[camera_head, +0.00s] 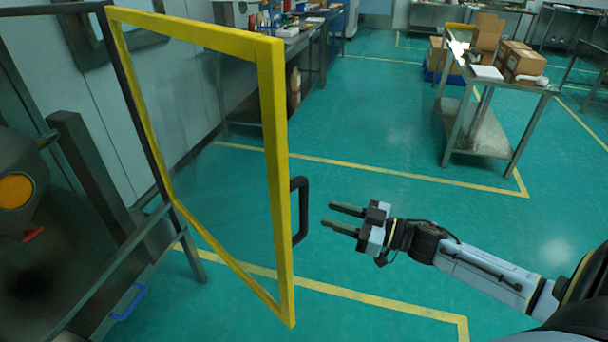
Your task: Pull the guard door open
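The guard door (279,190) has a yellow frame around a clear panel and stands swung out from the dark machine frame (139,120) on the left. A black bar handle (303,212) is fixed upright on the door's free edge. My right gripper (327,215) points left toward the handle, with a visible gap between its fingertips and the handle. Its two fingers are apart and nothing is between them. My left gripper is not in view.
A metal cart with boxes (478,130) stands at the back right. A workbench (309,40) lines the wall. The green floor right of the door is clear.

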